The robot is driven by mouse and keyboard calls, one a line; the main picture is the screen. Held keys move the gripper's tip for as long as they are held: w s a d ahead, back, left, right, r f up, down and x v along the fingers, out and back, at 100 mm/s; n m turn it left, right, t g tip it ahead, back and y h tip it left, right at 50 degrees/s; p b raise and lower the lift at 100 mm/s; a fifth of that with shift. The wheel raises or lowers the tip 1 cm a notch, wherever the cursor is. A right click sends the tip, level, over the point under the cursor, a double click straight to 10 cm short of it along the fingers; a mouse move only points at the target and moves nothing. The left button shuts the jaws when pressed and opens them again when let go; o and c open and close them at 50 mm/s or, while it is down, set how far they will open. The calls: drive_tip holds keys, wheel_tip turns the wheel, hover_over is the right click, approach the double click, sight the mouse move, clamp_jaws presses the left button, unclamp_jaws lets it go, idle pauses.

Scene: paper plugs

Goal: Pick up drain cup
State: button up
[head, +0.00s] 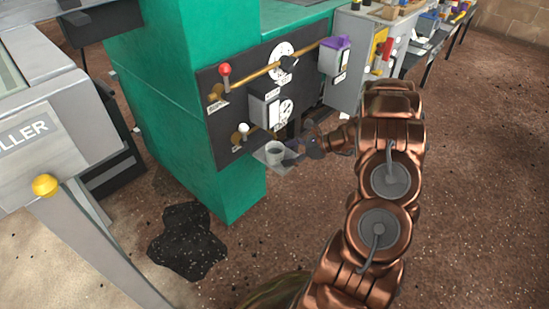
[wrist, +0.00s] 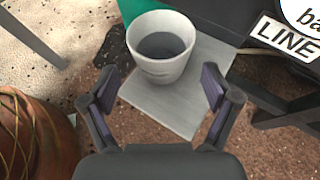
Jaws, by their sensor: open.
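The drain cup (wrist: 160,64) is a pale grey cup with dark liquid or a dark inside. It stands upright on a small flat grey shelf (wrist: 150,97) in the wrist view. In the head view the cup (head: 275,152) is on the shelf at the lower front of the green machine. My gripper (wrist: 158,88) is open, with one finger to each side of the cup's near side in the wrist view. The fingers look apart from the cup. In the head view my gripper (head: 302,150) is just right of the cup, small and partly hidden by my wrist.
The green machine (head: 235,200) carries a black panel with a red-knobbed lever (head: 225,71), a white-knobbed lever (head: 243,128) and dials. A dark spill (head: 188,242) lies on the floor. A rounded brown vessel (wrist: 35,140) stands left in the wrist view.

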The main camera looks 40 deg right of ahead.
sight(275, 155)
drive_tip(key=shift+b+x, duration=1.15)
drive_tip(key=shift+x, duration=1.35)
drive_tip(key=shift+r, duration=0.1)
drive_tip(key=c, duration=1.3)
drive_tip(key=shift+r, duration=0.1)
